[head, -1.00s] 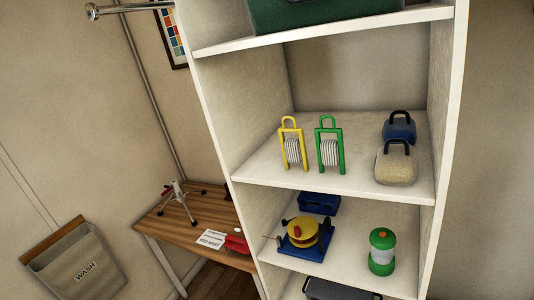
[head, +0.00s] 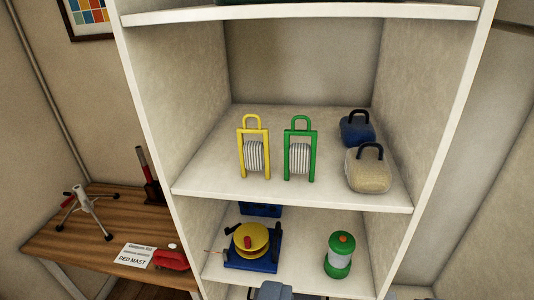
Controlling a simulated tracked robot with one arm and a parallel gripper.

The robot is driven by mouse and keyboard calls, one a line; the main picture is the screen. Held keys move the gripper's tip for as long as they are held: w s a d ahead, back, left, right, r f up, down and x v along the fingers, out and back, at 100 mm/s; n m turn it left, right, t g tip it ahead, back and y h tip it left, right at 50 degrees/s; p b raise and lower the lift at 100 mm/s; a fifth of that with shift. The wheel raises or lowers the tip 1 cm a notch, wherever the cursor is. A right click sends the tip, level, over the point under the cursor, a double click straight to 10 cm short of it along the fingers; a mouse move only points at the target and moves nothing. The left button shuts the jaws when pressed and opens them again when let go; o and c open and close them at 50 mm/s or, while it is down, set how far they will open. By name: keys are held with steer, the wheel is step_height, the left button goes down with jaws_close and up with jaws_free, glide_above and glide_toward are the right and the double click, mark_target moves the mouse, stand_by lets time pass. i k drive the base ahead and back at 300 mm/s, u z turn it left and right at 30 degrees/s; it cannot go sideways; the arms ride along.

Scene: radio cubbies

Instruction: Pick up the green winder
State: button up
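The green winder (head: 314,150) stands upright on the middle shelf of the white cubby unit. It is a green frame with a loop handle on top and white line wound inside. A similar yellow winder (head: 240,148) stands to its left, with a small gap between them. My gripper cannot be clearly made out in the head view; a small grey-blue shape at the bottom edge is too cut off to name.
A beige bag (head: 368,174) and a blue bag (head: 357,128) with dark handles sit to the right on the same shelf (head: 215,180). The shelf below holds a yellow-and-blue reel (head: 251,240) and a green lantern (head: 340,258). A wooden table (head: 60,240) stands at left. White side walls bound the shelf.

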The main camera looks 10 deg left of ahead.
mark_target(299, 158)
steer(key=u, duration=0.15)
steer(key=i, duration=1.05)
steer(key=u, duration=3)
steer(key=k, duration=1.4)
